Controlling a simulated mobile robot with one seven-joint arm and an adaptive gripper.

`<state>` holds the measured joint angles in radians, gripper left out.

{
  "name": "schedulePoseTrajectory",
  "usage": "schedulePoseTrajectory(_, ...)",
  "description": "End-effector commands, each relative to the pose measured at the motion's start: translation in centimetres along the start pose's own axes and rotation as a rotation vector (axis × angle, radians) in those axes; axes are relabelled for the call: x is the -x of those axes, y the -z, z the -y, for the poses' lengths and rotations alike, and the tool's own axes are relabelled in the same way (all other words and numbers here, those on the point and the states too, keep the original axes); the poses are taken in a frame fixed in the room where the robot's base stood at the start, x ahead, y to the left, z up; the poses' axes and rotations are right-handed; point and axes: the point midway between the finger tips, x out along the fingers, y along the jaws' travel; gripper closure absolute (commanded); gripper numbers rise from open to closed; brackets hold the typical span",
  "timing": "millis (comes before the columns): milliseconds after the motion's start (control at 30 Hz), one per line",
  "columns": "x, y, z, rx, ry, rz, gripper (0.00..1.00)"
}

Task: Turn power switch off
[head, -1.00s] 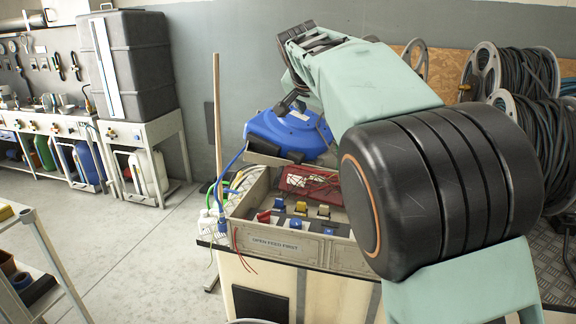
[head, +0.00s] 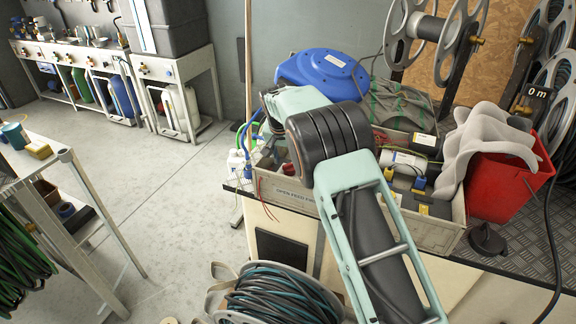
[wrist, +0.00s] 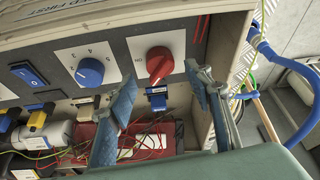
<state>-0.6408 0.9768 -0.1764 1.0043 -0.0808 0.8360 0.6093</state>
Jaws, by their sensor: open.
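In the wrist view, a red rotary knob (wrist: 160,63) sits on a white plate with small lettering that looks like ON. Which one is the power switch, I cannot tell for certain. My gripper (wrist: 162,78) is open and empty, with one finger on each side of the red knob's lower area. Contact with the knob is not clear. In the head view my arm hides the gripper and knobs.
The controls are in a grey box (head: 441,236) on the bench. Red and yellow wires (wrist: 140,140) lie beside a dark red part below the knobs. A blue hose (wrist: 280,65) runs outside the box. A blue reel (head: 322,74) and a red bucket (head: 505,185) stand nearby.

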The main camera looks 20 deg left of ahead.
Motion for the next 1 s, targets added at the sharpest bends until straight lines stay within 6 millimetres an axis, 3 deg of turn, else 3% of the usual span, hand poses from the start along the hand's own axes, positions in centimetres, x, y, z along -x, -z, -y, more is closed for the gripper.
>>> schedulePoseTrajectory(100, -2.2, 0.0, -0.1, -0.001, -0.001, 0.001, 0.53)
schedulePoseTrajectory(300, -4.2, 0.1, 0.0, -0.001, 0.0, -0.001, 0.53)
schedulePoseTrajectory(700, -4.8, 0.1, 0.0, 0.0, 0.001, -0.002, 0.53)
schedulePoseTrajectory(1000, -4.8, 0.1, 0.0, 0.0, 0.0, -0.002, 0.86)
